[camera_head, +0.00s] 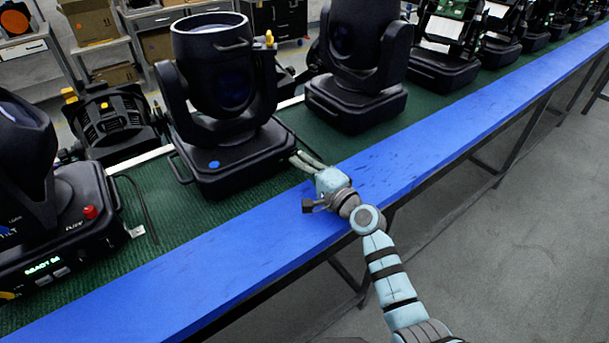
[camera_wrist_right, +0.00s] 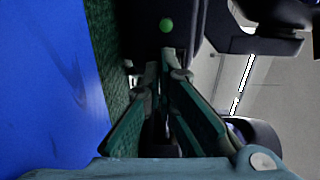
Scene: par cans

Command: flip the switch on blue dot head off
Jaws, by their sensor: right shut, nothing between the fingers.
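The head with the blue dot (camera_head: 214,164) is a black moving-head light (camera_head: 236,150) on the bench, its lens tilted up. My right gripper (camera_head: 302,158) reaches in from the front right, with its fingertips at the right side of that light's base. Whether they touch the base I cannot tell. In the right wrist view the right gripper's fingers (camera_wrist_right: 170,65) are close together with nothing held, pointing at a black housing that bears a green dot (camera_wrist_right: 166,25). The switch cannot be made out in either view. My left gripper is out of view.
The bench has a green mat (camera_head: 160,235) and a blue front edge strip (camera_head: 240,262). Another black light (camera_head: 355,100) stands to the right and one with a lit display (camera_head: 42,266) to the left. A cable (camera_head: 142,200) lies left of the base.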

